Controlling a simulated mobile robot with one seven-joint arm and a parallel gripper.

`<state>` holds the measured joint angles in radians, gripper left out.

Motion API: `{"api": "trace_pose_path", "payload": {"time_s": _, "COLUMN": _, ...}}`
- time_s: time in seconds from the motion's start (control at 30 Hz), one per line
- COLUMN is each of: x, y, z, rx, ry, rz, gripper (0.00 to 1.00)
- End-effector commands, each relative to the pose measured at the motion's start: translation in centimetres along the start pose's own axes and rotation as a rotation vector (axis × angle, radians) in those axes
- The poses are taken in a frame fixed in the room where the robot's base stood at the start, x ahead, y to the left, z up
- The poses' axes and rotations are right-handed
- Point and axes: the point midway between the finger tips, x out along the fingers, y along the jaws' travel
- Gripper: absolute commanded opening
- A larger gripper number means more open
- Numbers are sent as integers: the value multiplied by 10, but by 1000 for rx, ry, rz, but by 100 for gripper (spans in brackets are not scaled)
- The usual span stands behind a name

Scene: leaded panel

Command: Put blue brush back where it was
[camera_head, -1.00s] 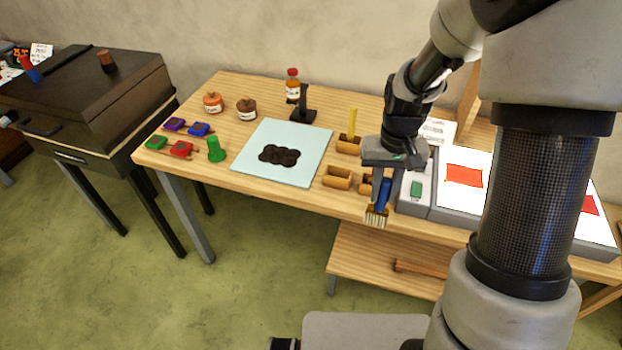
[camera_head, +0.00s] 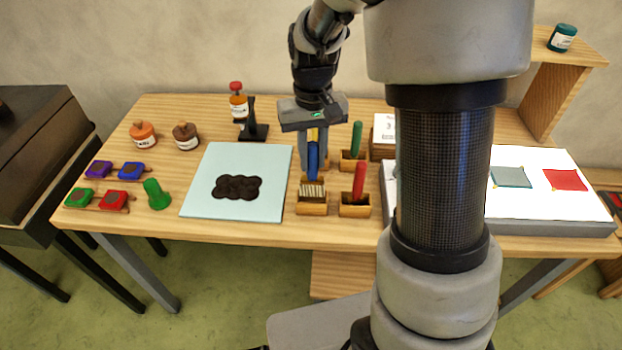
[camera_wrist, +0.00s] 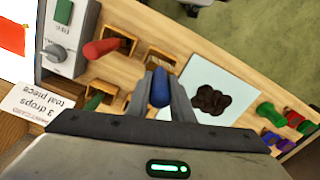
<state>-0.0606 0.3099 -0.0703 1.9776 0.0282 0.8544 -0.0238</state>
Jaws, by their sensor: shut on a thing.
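My gripper (camera_head: 313,165) is shut on the blue brush (camera_head: 312,160), which is upright with its pale bristles down. The bristles are at or just above the front-left wooden holder (camera_head: 313,209); I cannot tell whether they touch it. In the wrist view, the blue handle (camera_wrist: 160,88) sits between my fingers (camera_wrist: 163,92), and the front-left holder (camera_wrist: 161,56) shows just past it. A red brush (camera_head: 359,180) stands in the front-right holder (camera_head: 355,210). A green brush (camera_head: 356,138) stands in the back-right holder. A yellow handle is mostly hidden behind my gripper.
A pale blue mat (camera_head: 200,205) with a dark blob (camera_head: 238,187) lies left of the holders. A bottle on a black stand (camera_head: 252,125) is behind. A lit panel (camera_head: 540,205) with coloured pieces is at right. The table's front edge is close to the holders.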

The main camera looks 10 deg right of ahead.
Motion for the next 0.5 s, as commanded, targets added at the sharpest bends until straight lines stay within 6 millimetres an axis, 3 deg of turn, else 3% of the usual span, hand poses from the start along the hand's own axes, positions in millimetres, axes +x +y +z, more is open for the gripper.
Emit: {"api": "trace_pose_path", "payload": {"time_s": 0.5, "x": 54, "y": 0, "z": 0, "rx": 0, "ry": 1, "rz": 0, "gripper": 0}}
